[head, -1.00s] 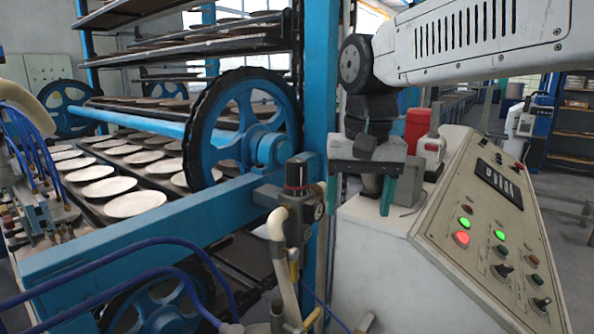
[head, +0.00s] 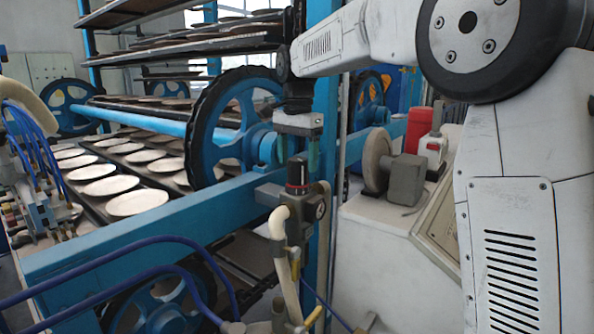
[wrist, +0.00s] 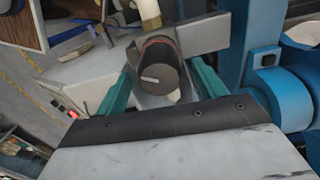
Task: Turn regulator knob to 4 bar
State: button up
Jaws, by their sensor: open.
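The regulator (head: 299,212) stands on the blue frame's front corner, with a black knob (head: 296,172) on top and a red ring below it. A small round gauge (head: 320,210) faces right on its body; its reading is too small to tell. My gripper (head: 297,160) is over the knob, pointing down, with its green fingers open on either side of it. In the wrist view the knob (wrist: 160,72), with a pale line on its top, lies between the two green fingers (wrist: 160,85). Gaps show on both sides, so the fingers do not appear to touch it.
A cream hose (head: 280,255) leaves the regulator. Behind are the blue beam (head: 150,225), a large blue wheel (head: 235,125) and racks of plates (head: 137,203). A grey motor (head: 405,180) and red container (head: 418,128) stand right on the cabinet.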

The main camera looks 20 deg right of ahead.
aim_at(298, 159)
jog(key=shift+f, duration=1.7)
jog(key=c, duration=1)
jog(key=shift+o, duration=0.2)
jog(key=shift+n, duration=0.3)
jog(key=n, duration=0.5)
jog(key=shift+s+n, duration=0.1)
jog(key=shift+n, duration=0.3)
jog(key=n, duration=0.5)
jog(key=shift+n, duration=0.3)
jog(key=o, duration=1)
jog(key=shift+c, duration=0.2)
